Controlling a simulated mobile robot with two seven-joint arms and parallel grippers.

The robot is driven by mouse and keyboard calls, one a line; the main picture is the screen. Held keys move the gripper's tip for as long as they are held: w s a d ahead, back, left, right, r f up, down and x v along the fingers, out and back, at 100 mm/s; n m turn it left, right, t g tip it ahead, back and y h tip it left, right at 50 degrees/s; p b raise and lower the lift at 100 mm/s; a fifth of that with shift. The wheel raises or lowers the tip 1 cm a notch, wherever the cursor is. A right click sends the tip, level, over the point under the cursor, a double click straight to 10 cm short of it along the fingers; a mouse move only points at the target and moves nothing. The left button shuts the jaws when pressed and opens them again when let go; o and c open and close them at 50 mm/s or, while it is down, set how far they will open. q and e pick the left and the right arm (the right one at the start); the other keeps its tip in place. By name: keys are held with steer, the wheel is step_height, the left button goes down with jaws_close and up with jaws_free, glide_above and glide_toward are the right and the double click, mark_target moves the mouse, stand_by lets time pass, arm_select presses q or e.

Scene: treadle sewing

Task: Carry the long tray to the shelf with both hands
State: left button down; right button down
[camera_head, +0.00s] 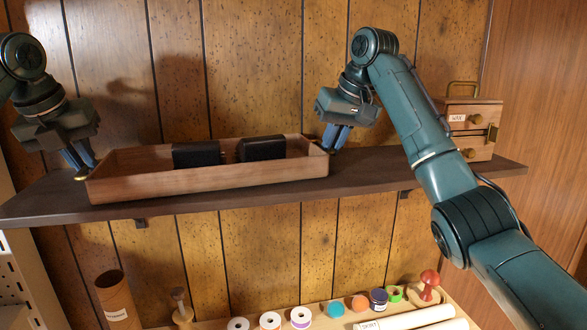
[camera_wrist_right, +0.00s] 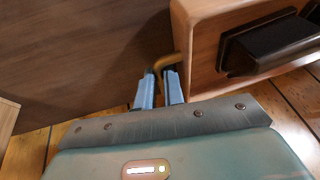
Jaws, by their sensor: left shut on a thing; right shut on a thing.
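The long wooden tray (camera_head: 210,181) is at the brown shelf (camera_head: 400,172), level with its top; I cannot tell whether it rests fully on it. Two black box-like things (camera_head: 197,155) (camera_head: 262,148) are inside the tray. My left gripper (camera_head: 82,168) is shut at the tray's left end, on a handle there. My right gripper (camera_head: 333,140) is shut on the brass handle at the right end. In the right wrist view the blue fingers (camera_wrist_right: 160,88) close around this brass handle (camera_wrist_right: 167,62), beside the tray's end wall (camera_wrist_right: 207,40).
A small wooden drawer box (camera_head: 470,130) with a brass handle stands on the shelf's right end. Bare shelf lies between it and the tray. Below are thread spools (camera_head: 270,320), small colored jars (camera_head: 357,303), a cardboard tube (camera_head: 117,300) and a red-topped knob (camera_head: 429,283). A plank wall stands behind.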

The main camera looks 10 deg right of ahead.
arm_select(q)
steer(key=c, duration=1.9)
jaws_free()
steer(key=shift+f, duration=0.15)
steer(key=shift+c, duration=0.2)
arm_select(e)
steer(key=c, duration=1.9)
jaws_free()
steer(key=shift+f, duration=0.15)
steer(key=shift+c, duration=0.2)
arm_select(q)
steer(key=o, duration=0.4)
arm_select(e)
steer(key=o, duration=0.4)
steer(key=shift+o, duration=0.2)
arm_select(q)
steer(key=shift+s, duration=0.1)
steer(key=shift+s+r, duration=0.1)
steer(key=shift+r, duration=0.5)
arm_select(e)
steer(key=shift+a, duration=0.1)
steer(key=shift+s+r, duration=0.1)
steer(key=shift+r, duration=0.1)
arm_select(q)
steer(key=v, duration=0.7)
steer(key=shift+a, duration=0.15)
arm_select(e)
steer(key=v, duration=1.1)
steer(key=shift+d+r, duration=0.25)
steer(key=shift+r, duration=0.05)
